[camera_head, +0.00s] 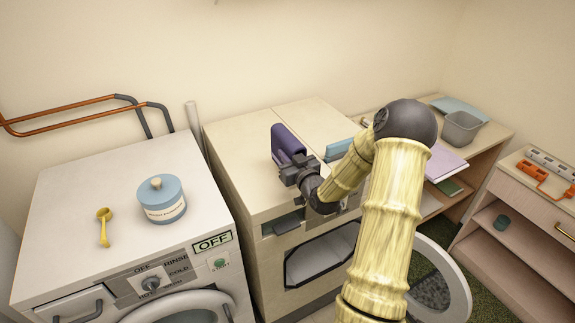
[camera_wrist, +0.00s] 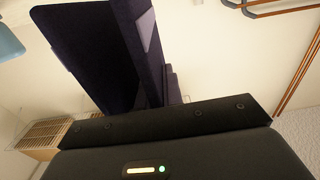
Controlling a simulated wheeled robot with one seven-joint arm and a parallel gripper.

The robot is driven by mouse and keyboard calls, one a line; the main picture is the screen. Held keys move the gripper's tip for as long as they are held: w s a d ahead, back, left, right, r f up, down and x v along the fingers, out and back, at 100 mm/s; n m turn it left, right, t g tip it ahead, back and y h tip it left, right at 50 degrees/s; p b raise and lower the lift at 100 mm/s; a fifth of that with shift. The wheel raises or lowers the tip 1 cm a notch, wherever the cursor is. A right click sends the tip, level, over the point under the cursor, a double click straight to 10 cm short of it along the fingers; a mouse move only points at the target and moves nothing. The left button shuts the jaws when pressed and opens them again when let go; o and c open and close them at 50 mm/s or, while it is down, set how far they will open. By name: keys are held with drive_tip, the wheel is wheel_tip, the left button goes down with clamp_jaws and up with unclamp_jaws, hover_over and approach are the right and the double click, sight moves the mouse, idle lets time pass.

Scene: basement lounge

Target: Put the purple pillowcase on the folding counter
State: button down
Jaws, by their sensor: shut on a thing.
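The dark purple pillowcase (camera_head: 287,142) is folded into a stiff, upright slab. My gripper (camera_head: 303,172) is shut on its lower part, over the top of the beige middle machine. The pillowcase also fills the upper middle of the wrist view (camera_wrist: 105,50), rising from my gripper; the fingertips are hidden there. I cannot tell whether its lower edge touches the machine top. The wooden folding counter (camera_head: 487,146) is at the right, beyond my arm, which hides part of it. A flat lilac item (camera_head: 446,163) lies at its front edge.
A grey bin (camera_head: 461,128) and a flat blue item (camera_head: 458,107) occupy the counter's back. A blue item (camera_head: 338,149) is on the beige machine (camera_head: 240,150). That machine's round door stands open below my arm. A blue tub (camera_head: 162,199) and yellow scoop (camera_head: 104,227) sit on the left washer.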

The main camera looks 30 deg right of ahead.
wheel_tip(320, 180, down, 3)
drive_tip(key=shift+w+a+r+p, duration=0.1)
drive_tip(key=shift+w+p, duration=0.05)
drive_tip(key=shift+p, duration=0.4)
drive_tip(key=shift+f, duration=0.6)
drive_tip(key=shift+a, duration=0.1)
drive_tip(key=shift+f, duration=0.15)
drive_tip(key=c, duration=1.5)
unclamp_jaws()
drive_tip(key=shift+s, duration=0.2)
drive_tip(key=shift+c, duration=0.2)
drive_tip(key=shift+r, duration=0.2)
